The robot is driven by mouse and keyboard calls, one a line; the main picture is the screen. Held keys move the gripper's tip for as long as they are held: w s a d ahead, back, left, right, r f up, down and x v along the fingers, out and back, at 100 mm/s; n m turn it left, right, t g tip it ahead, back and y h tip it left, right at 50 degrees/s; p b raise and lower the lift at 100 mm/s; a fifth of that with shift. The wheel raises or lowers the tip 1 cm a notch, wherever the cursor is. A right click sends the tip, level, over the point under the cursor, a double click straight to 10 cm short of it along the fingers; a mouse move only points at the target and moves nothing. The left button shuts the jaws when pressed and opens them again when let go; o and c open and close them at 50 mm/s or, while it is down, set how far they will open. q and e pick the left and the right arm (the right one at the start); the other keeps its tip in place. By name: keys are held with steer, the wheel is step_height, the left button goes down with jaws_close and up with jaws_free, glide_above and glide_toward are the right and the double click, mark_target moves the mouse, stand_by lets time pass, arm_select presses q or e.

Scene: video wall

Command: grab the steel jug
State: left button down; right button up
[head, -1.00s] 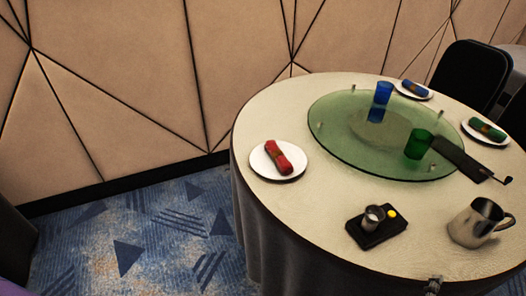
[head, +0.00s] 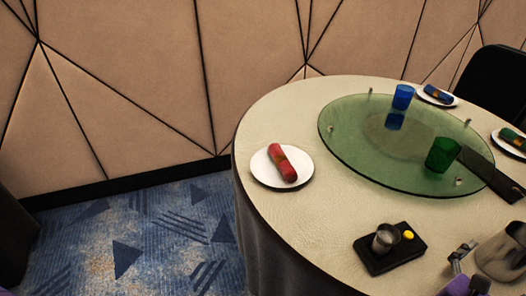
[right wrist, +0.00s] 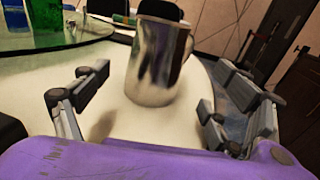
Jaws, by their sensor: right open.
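The steel jug (head: 503,254) stands on the round table at the lower right edge of the head view, partly cut off. In the right wrist view the jug (right wrist: 158,62) is upright, just ahead of my right gripper (right wrist: 162,78), between the lines of its two fingers. That gripper is open and empty. In the head view my right gripper (head: 468,268) shows at the bottom edge, left of the jug. My left gripper is not in view.
Behind are a green glass turntable (head: 350,150), a blue glass (head: 402,97), a green glass (head: 442,155) and a plate with a red napkin (head: 262,176). The table's left front is clear.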

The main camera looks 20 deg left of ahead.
mark_target(521, 238)
steer(key=shift+w+a+r+x, duration=0.1)
steer(key=shift+r+x, duration=0.05)
steer(key=shift+x, duration=1.15)
steer(key=shift+w+a+r+x, duration=0.1)
steer(key=shift+x, duration=1.2)
steer(key=shift+a+r+x, duration=0.1)
steer(key=shift+r+x, duration=0.05)
steer(key=shift+x, duration=1.15)
steer(key=shift+c, duration=0.5)
steer(key=c, duration=1.4)
steer(key=shift+c, duration=0.6)
steer(key=shift+r, duration=0.15)
